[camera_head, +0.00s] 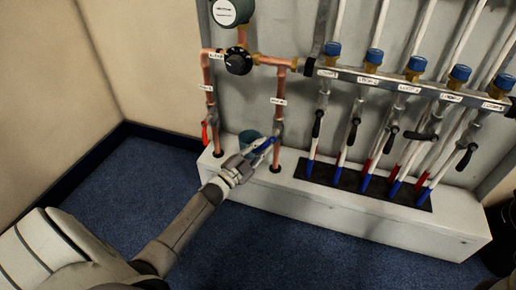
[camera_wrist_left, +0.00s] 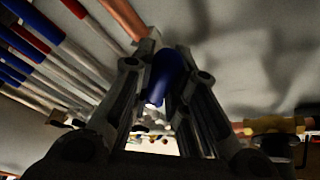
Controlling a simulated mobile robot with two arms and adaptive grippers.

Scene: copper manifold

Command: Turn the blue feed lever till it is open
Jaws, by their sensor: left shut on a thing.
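The blue feed lever (camera_head: 265,144) sits low on the right of two vertical copper pipes in the head view. It slants down and left from its valve (camera_head: 278,129). My left gripper (camera_head: 256,152) is at the lever. In the left wrist view the dark blue lever handle (camera_wrist_left: 164,75) lies between the two fingers (camera_wrist_left: 166,90), which are shut on it. The fingers hide part of the lever in the head view. My right gripper is in neither view.
A red lever (camera_head: 205,133) hangs on the left copper pipe. A black dial (camera_head: 238,60) and a gauge (camera_head: 228,11) are above. Right of the lever, a manifold bar (camera_head: 350,76) carries several blue caps and black-handled valves. A white plinth (camera_head: 330,210) runs below; blue carpet lies in front.

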